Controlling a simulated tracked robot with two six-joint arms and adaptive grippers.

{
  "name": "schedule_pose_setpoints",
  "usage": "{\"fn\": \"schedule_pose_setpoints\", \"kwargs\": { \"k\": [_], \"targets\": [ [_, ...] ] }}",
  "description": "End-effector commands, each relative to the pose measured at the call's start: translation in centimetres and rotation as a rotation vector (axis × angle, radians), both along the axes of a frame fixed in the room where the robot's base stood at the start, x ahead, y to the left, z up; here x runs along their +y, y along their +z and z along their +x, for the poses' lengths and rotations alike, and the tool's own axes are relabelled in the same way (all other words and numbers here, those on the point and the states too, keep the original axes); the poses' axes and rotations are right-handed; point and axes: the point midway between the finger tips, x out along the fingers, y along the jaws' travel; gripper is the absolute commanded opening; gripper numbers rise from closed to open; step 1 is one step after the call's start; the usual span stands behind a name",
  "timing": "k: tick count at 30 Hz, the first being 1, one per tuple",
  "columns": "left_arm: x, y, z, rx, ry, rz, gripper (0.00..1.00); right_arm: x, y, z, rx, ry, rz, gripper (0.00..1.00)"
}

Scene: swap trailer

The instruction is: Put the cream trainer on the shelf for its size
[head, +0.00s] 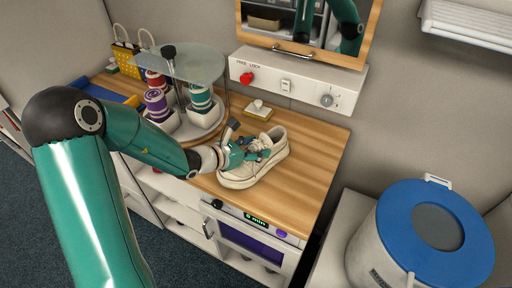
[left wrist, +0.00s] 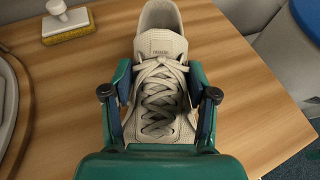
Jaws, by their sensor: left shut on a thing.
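The cream trainer (head: 266,168) sits on the wooden counter in the head view, its sole apparently on the wood. In the left wrist view the trainer (left wrist: 160,50) lies between the fingers, with its laces and tongue facing the camera. My left gripper (head: 250,152) is shut on the trainer from above, one finger at each side of the laced part; it also shows in the left wrist view (left wrist: 158,105). The writing on the tongue is too small to read. My right gripper is not in view. Low shelves (head: 172,212) under the counter are partly hidden by my left arm.
A glass-topped carousel (head: 190,62) with coloured spools stands left of the trainer. A yellow brush (head: 258,110) lies behind it. A unit with a display (head: 256,218) sits below the counter front. A blue-lidded bin (head: 432,235) stands right. The counter right of the trainer (head: 315,165) is clear.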

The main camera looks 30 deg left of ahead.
Motion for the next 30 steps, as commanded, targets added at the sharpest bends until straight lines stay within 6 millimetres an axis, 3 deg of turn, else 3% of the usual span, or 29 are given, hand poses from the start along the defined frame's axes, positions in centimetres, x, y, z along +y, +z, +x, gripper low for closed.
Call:
{"fn": "schedule_pose_setpoints", "kwargs": {
  "k": [6,7,11,23,30],
  "targets": [
    [0.1,-0.1,0.0,-0.002,0.002,0.000,0.00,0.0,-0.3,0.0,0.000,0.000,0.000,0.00],
    [0.1,-0.2,0.0,0.000,0.001,0.000,0.60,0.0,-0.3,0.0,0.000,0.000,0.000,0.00],
    [0.1,-0.1,-0.1,0.000,0.002,0.000,0.81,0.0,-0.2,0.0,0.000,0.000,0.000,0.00],
    [0.2,0.2,-0.1,0.000,0.002,0.000,0.83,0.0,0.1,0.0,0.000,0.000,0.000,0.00],
    [1.2,1.1,-2.6,-0.002,0.006,0.002,0.83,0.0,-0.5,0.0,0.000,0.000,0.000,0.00]
  ]
}}
